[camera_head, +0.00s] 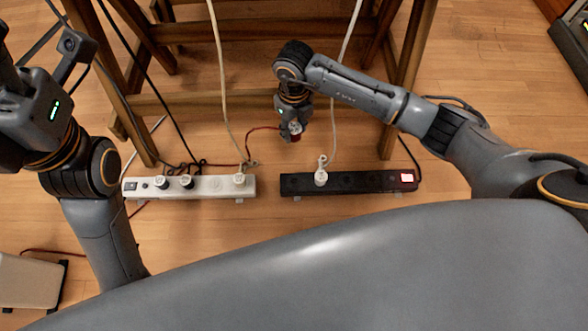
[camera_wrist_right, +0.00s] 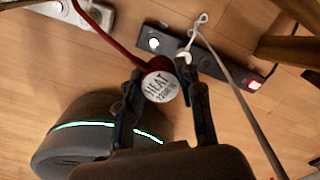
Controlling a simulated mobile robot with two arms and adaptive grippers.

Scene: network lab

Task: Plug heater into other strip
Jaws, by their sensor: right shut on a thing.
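My right gripper (camera_head: 294,133) is shut on the heater plug. The plug (camera_wrist_right: 160,87) is red with a round white label reading "HEAT", and its red cord runs up and left in the right wrist view. The gripper holds it above the floor, behind the gap between the strips in the head view. The black strip (camera_head: 345,183) has one white plug (camera_head: 320,178) near its left end and a lit switch at its right end. The white strip (camera_head: 210,187) to the left holds several plugs. My left gripper (camera_head: 72,45) is at the upper left, its fingers unclear.
A wooden trestle (camera_head: 400,75) stands behind the strips, its legs close to them. White cords hang down to both strips, and dark cords tangle behind the white one. A cream box (camera_head: 30,280) stands at the lower left. Bare floor lies between the strips.

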